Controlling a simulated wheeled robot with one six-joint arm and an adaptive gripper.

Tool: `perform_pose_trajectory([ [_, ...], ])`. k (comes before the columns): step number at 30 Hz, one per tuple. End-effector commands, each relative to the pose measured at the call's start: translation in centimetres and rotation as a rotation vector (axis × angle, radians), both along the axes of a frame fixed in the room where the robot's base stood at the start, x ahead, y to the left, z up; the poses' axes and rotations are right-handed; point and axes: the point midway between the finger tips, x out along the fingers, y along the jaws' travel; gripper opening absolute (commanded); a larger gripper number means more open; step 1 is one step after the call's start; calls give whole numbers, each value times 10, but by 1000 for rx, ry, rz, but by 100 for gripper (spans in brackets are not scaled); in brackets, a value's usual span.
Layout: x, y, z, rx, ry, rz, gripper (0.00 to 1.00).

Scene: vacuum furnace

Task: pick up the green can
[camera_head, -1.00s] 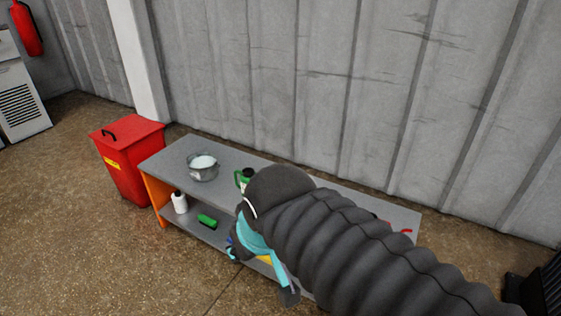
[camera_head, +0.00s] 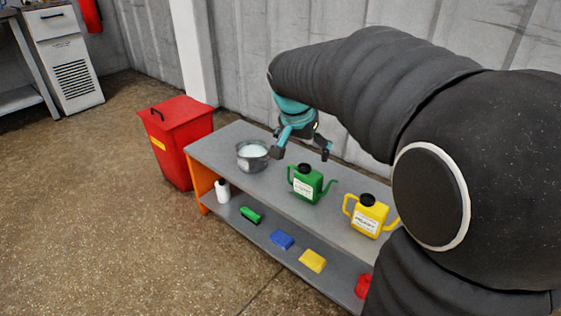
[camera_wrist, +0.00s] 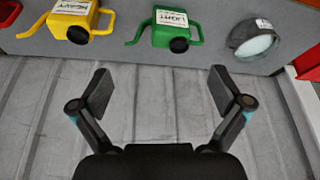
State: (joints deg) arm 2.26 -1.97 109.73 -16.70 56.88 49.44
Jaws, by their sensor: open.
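The green can (camera_head: 308,186) stands upright on the bench's top shelf, with a black cap, a white label, a handle on its left and a spout on its right. It also shows in the wrist view (camera_wrist: 177,32), near the top and beyond my fingertips. My gripper (camera_head: 302,153) is open and empty, above the bench behind the can and apart from it. Its two spread fingers show in the wrist view (camera_wrist: 166,92), with the grey wall between them.
A yellow can (camera_head: 369,217) stands right of the green one, and a metal pot (camera_head: 252,157) stands to its left. The lower shelf holds a white bottle (camera_head: 222,191) and green, blue and yellow items. A red bin (camera_head: 180,140) stands left of the bench. The wall is close behind.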

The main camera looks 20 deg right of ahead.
Motion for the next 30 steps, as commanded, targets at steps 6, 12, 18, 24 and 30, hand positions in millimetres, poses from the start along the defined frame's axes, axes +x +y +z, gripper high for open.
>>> perform_pose_trajectory([
  [6,51,-15,-32,-14,0,-159,100],
  [12,66,-22,-45,-19,-5,-212,100],
  [18,72,-32,-75,-18,-2,-214,100],
  [24,80,-41,-106,-18,-4,-212,100],
  [30,83,-47,-119,-19,-5,-212,100],
])
